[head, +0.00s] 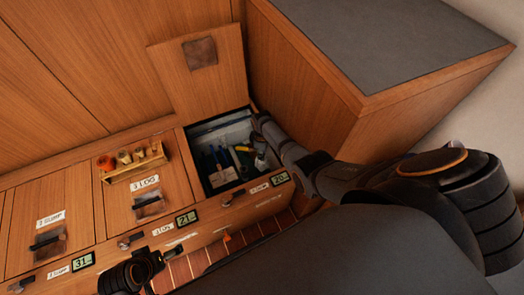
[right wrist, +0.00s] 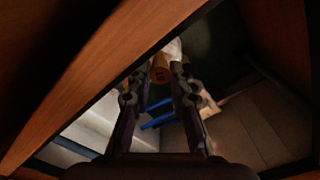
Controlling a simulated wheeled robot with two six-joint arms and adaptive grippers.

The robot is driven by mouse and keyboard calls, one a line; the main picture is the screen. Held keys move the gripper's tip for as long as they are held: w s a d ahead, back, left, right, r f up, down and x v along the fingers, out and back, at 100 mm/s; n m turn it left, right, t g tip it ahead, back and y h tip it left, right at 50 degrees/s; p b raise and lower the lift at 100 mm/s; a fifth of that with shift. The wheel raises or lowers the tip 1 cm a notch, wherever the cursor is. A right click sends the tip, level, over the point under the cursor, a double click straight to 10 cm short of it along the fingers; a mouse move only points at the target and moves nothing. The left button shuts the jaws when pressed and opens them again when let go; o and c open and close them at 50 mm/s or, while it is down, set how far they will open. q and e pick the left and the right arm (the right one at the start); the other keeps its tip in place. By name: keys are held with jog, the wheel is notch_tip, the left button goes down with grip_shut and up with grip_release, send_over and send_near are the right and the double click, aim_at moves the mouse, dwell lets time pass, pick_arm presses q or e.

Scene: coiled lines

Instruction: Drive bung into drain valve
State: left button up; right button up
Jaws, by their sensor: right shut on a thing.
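My right gripper (head: 258,122) reaches down into the open locker compartment at the right end of the bench. In the right wrist view its two dark fingers (right wrist: 165,78) close around a small tan, round-ended piece (right wrist: 160,68), which looks like a bung; its lower part is hidden. Several tan and orange bungs (head: 123,156) stand in a wooden rack (head: 134,169) on the bench top. I cannot pick out the drain valve.
The open locker (head: 205,128) holds blue-handled tools (head: 220,158), a yellow item (head: 243,148) and a white bottle (head: 261,161). Its raised lid (head: 200,85) leans behind. A tall grey-topped cabinet (head: 385,40) stands close right. Bench lids have labels and latches.

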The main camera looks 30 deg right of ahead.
dwell(0.7)
jog(key=o, duration=0.9)
jog(key=shift+c, duration=0.2)
jog(key=o, duration=0.4)
